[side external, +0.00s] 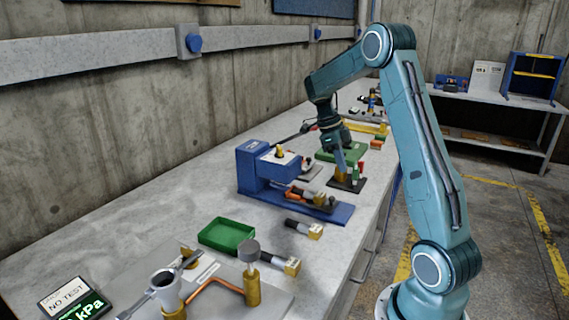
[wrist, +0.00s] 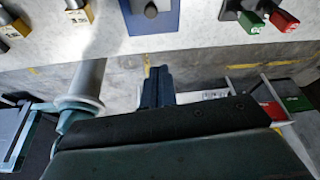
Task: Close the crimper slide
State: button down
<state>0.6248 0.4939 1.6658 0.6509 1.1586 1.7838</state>
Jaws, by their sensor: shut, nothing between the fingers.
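The blue crimper (side external: 262,168) stands on the bench, with a tall block at its left and a low blue base (side external: 335,213) reaching right. Metal and orange parts (side external: 300,194) sit along that base; I cannot tell clearly which one is the slide. In the wrist view the end of a blue plate with a dark round knob (wrist: 151,10) shows at the top edge. My gripper (side external: 341,165) points down behind the crimper, apart from it. Its fingers (wrist: 158,84) are together and empty, below the plate's end in the wrist view.
A dark stand with green and red handles (side external: 358,172) is close to my gripper; the handles show in the wrist view (wrist: 268,20). Brass-ended cylinders (side external: 305,228) and a green tray (side external: 227,235) lie in front of the crimper. The bench surface (side external: 150,215) at left is clear.

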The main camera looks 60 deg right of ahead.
jog(key=shift+r, duration=0.1)
jog(key=s+a+m+t, duration=0.1)
jog(key=s+m+t, duration=0.2)
jog(key=s+t, duration=0.3)
jog(key=shift+s+a+r+m+t, duration=0.2)
jog(key=shift+s+a+m+t, duration=0.15)
jog(key=shift+s, duration=0.35)
jog(key=shift+f, duration=0.2)
jog(key=x, duration=0.9)
jog(key=shift+a+f, duration=0.15)
jog(key=shift+f, duration=0.1)
jog(key=w, duration=0.2)
jog(key=shift+w+d+f, duration=0.25)
jog(key=shift+w+f, duration=0.1)
jog(key=shift+w, duration=0.05)
jog(key=shift+w+d+f, duration=0.1)
jog(key=shift+w, duration=0.5)
